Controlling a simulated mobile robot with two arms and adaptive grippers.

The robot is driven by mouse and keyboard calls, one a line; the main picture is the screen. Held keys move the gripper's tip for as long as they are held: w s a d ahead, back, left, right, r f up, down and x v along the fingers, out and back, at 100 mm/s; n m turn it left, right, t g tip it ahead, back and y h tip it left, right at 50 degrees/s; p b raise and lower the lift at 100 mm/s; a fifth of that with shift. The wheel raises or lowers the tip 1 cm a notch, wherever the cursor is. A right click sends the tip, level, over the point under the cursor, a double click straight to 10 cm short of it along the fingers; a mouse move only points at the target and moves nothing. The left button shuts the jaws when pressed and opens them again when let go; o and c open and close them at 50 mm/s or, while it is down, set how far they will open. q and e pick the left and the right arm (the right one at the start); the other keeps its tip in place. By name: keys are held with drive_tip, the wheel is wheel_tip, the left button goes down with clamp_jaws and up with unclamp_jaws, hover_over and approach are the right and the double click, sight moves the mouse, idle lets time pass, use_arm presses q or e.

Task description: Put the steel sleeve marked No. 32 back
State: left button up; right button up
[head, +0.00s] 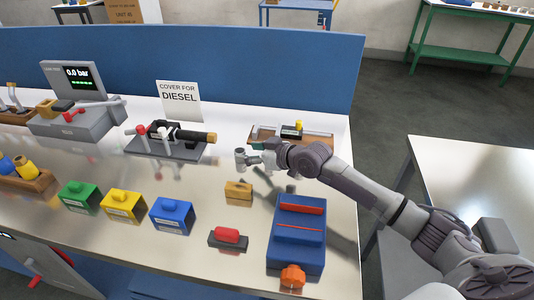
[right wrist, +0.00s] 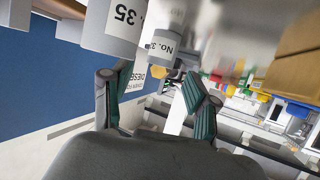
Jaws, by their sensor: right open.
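A grey steel sleeve (head: 240,157) shows in the head view just left of my right gripper (head: 262,150), over the steel bench top. In the right wrist view, a large near sleeve (right wrist: 112,28) has a label ending in 35. A second sleeve (right wrist: 163,45) behind it reads "No. 3" with its last digit unclear. I cannot read No. 32 on any sleeve. My right gripper (right wrist: 155,103) is open, with its two green-padded fingers apart and nothing visible between them; both sleeves show above the fingers in that picture. My left gripper is out of view.
A tray (head: 262,131) lies behind my right gripper. A wooden block (head: 238,190), a red-topped block (head: 229,237) and a blue box (head: 297,235) stand in front. A valve stand (head: 165,148) is to the left. The blue partition (head: 230,65) bounds the back.

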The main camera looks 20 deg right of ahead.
drive_tip(key=v, duration=0.8)
drive_tip(key=shift+s+d+b, duration=0.15)
drive_tip(key=shift+s+b, duration=0.05)
drive_tip(key=shift+b, duration=0.15)
drive_tip(key=shift+s+d+r, duration=0.2)
drive_tip(key=shift+s+r, duration=0.2)
drive_tip(key=shift+s, duration=0.1)
